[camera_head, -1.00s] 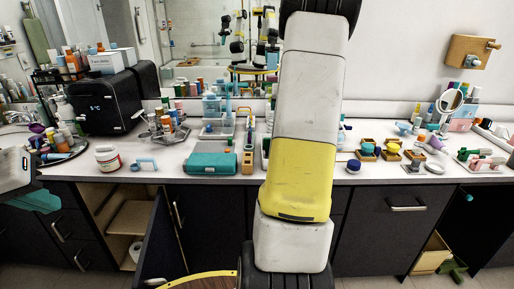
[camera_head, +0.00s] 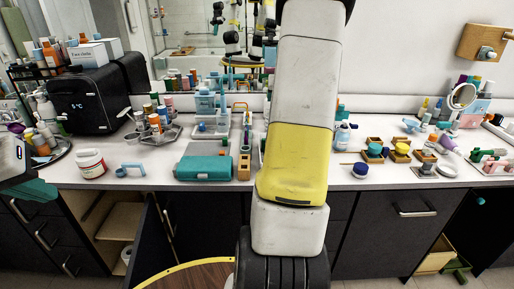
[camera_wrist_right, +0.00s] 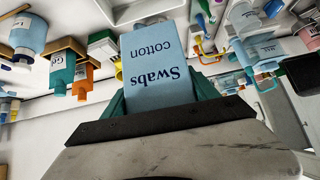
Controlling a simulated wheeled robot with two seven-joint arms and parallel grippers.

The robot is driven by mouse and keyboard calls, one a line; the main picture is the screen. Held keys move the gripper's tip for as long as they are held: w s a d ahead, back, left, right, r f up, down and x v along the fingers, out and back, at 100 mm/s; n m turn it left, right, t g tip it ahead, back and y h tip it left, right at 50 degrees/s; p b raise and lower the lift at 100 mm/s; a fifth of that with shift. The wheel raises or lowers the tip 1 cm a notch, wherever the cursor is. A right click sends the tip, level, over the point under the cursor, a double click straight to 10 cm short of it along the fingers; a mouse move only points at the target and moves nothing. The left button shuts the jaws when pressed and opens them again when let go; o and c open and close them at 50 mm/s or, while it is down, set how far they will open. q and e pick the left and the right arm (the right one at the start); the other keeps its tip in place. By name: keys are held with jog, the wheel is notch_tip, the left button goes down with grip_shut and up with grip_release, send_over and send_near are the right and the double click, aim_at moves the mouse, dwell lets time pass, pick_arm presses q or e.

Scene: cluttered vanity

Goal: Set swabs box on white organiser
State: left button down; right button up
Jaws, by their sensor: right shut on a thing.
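The swabs box (camera_wrist_right: 158,68), light blue with "Swabs cotton" on it, fills the middle of the right wrist view, its lettering upside down. My right gripper (camera_wrist_right: 155,98) is shut on it, with teal fingers at its sides. In the head view my right arm hides this gripper and the box. A white, tray-like organiser (camera_head: 208,133) with blue containers stands at the back middle of the counter; I cannot tell for sure that it is the task's one. My left gripper (camera_head: 30,192) shows partly at the left edge, near the counter front; its jaw opening is unclear.
A teal case (camera_head: 204,168) and a wooden holder (camera_head: 244,167) lie at the counter's front middle. A white jar (camera_head: 91,165) and a blue handle-like item (camera_head: 130,170) are left of them. Small wooden trays crowd the right. A cabinet door (camera_head: 155,235) stands open below.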

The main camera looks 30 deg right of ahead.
notch_tip(320, 180, down, 16)
jog(key=shift+r, duration=0.15)
dwell(0.6)
jog(key=o, duration=1.4)
